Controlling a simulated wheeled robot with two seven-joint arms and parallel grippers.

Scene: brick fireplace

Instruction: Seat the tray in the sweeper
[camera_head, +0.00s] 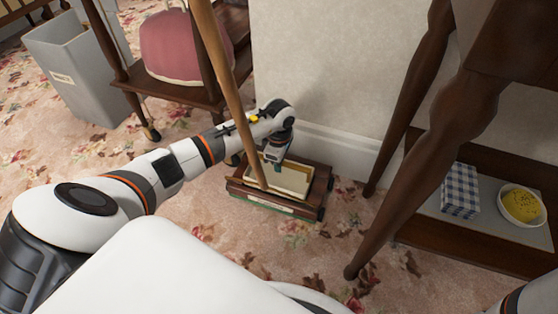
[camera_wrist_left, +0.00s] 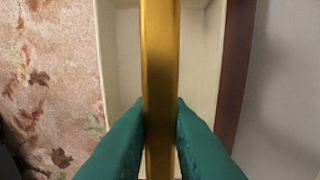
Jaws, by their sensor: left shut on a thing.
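The sweeper (camera_head: 238,184) is a low dark wooden box with small wheels and a long wooden handle (camera_head: 222,80), standing on the carpet by the wall. The cream tray (camera_head: 290,180) is at the sweeper's open top; I cannot tell how deep it sits. My left gripper (camera_head: 272,157) is over the tray. In the left wrist view its green fingers (camera_wrist_left: 160,115) are shut on a brass-coloured bar (camera_wrist_left: 160,60) that runs over the cream tray (camera_wrist_left: 108,60). There, dark wood (camera_wrist_left: 236,70) shows along the tray's right side and carpet along its left. My right gripper is out of view.
A dark wooden table leg (camera_head: 430,150) stands right of the sweeper. A low shelf (camera_head: 420,225) there holds a checked box (camera_head: 460,190) and a yellow-filled bowl (camera_head: 520,205). A grey bin (camera_head: 80,70) and a stand with a pink cushion (camera_head: 175,47) are at left.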

